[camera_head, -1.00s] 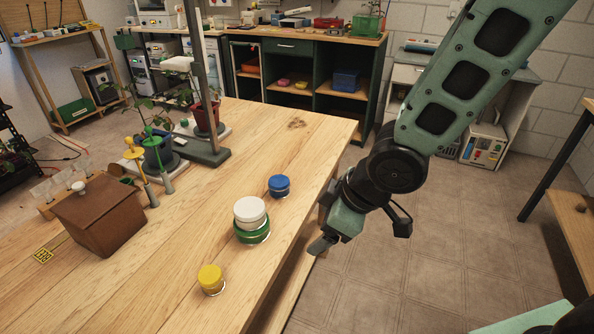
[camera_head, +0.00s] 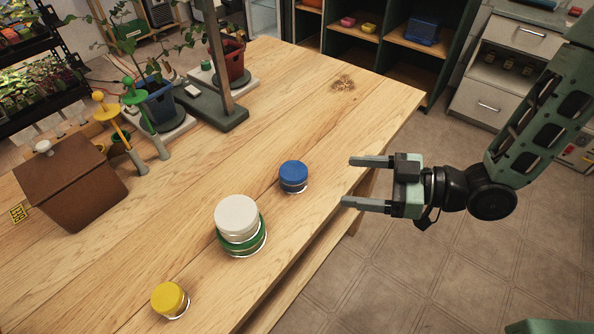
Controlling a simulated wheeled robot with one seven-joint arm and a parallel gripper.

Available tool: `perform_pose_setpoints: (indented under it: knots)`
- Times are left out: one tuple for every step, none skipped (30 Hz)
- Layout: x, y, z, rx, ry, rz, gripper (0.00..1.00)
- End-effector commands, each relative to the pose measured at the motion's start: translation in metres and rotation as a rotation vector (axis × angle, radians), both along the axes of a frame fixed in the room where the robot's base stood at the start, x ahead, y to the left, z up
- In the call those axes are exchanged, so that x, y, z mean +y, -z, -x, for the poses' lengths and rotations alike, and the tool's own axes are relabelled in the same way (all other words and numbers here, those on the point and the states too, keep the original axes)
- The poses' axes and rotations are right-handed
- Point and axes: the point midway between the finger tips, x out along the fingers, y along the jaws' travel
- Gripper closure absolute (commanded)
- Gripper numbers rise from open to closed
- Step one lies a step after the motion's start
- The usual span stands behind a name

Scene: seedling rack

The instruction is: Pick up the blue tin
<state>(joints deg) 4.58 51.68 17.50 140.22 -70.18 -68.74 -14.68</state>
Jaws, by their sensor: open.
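The blue tin (camera_head: 293,177) is a small round tin with a blue lid. It stands upright on the wooden table (camera_head: 300,100), near the table's right edge. My gripper (camera_head: 347,181) is open and empty, with its two fingers pointing left toward the blue tin. The fingertips are a short gap to the right of the tin and do not touch it. The hand is over the table's right edge.
A white tin (camera_head: 237,216) sits on a green tin (camera_head: 259,246) just left of and nearer than the blue tin. A yellow tin (camera_head: 169,299) stands further front. A brown box (camera_head: 70,185) and potted plants beside a grey post (camera_head: 219,60) stand at left. Table behind the blue tin is clear.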

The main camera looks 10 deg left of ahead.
Motion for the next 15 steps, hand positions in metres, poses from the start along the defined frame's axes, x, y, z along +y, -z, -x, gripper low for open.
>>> perform_pose_setpoints:
  knots:
    - [0.012,0.002,0.000,0.002,-0.005,-0.001,0.22]
    - [0.018,0.003,-0.001,0.001,-0.006,0.000,0.22]
    - [0.026,0.005,-0.002,0.000,-0.005,0.001,0.22]
    - [0.032,0.006,-0.003,0.001,-0.005,0.001,0.22]
    - [0.038,0.007,-0.004,0.001,-0.005,0.001,0.22]
    - [0.046,0.009,-0.005,0.001,-0.005,0.001,0.22]
    - [0.051,0.010,-0.006,0.001,-0.004,0.001,0.22]
    - [0.056,0.011,-0.007,0.001,-0.003,0.001,0.22]
    - [0.062,0.012,-0.008,0.001,-0.003,0.001,0.22]
    - [0.065,0.013,-0.008,0.002,-0.002,0.002,0.22]
    - [0.068,0.014,-0.009,0.002,-0.002,0.002,0.22]
    - [0.072,0.015,-0.010,0.000,-0.001,0.002,0.22]
    - [0.074,0.015,-0.010,0.000,-0.001,0.002,0.22]
    - [0.075,0.015,-0.010,0.000,-0.001,0.002,0.22]
    - [0.077,0.016,-0.011,0.001,0.000,0.002,0.22]
